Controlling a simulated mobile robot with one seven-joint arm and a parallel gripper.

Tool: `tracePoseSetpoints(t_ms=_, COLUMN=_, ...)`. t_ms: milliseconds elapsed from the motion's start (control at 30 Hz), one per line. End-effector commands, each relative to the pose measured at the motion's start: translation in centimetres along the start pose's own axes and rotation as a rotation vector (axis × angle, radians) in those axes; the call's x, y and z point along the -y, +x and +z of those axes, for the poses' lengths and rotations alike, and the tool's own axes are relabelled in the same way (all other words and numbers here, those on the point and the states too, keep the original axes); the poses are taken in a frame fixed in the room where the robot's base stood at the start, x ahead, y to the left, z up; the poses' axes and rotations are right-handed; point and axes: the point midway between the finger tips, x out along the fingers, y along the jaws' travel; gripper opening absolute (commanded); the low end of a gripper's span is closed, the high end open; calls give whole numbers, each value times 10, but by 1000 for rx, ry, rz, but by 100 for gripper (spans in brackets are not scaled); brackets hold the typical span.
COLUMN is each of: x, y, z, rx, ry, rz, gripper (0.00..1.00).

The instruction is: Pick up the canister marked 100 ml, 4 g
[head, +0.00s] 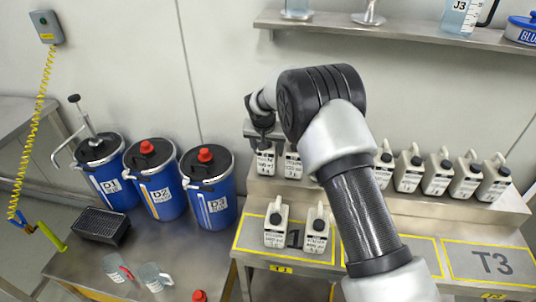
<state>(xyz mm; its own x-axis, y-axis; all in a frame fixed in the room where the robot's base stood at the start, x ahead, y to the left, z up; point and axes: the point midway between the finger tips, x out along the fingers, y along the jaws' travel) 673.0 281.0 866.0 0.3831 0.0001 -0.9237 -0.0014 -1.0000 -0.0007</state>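Several off-white canisters with dark caps and printed labels stand in a row on the raised step of the bench, among them one at the left end (265,162), one beside it (293,165) and others to the right (409,172). Two more canisters, a left one (276,227) and a right one (317,232), stand on the lower bench. The label print is too small to read, so I cannot tell which is marked 100 ml, 4 g. My gripper (262,138) points down at the left-end canister's top; its fingers are unclear. My arm hides the middle of the row.
Blue drums D1 (112,190), D2 (163,202) and D3 (212,215) stand on the left bench near clear jugs (152,277) and a dark grated box (100,227). A wall shelf (400,32) holds glassware. The yellow-outlined T3 area (490,263) is clear.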

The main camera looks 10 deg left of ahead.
Motion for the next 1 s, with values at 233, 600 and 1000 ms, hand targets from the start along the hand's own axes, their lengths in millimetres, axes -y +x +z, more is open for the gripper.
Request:
tracePoseSetpoints(t_ms=233, x=0, y=0, z=0, rx=0, ry=0, rz=0, gripper=16)
tracePoseSetpoints(t_ms=600, x=1, y=-12, z=-6, rx=-5, ry=1, rz=-2, gripper=13)
tracePoseSetpoints(t_ms=1000, x=1, y=-80, z=-34, rx=-5, ry=1, rz=-2, gripper=13)
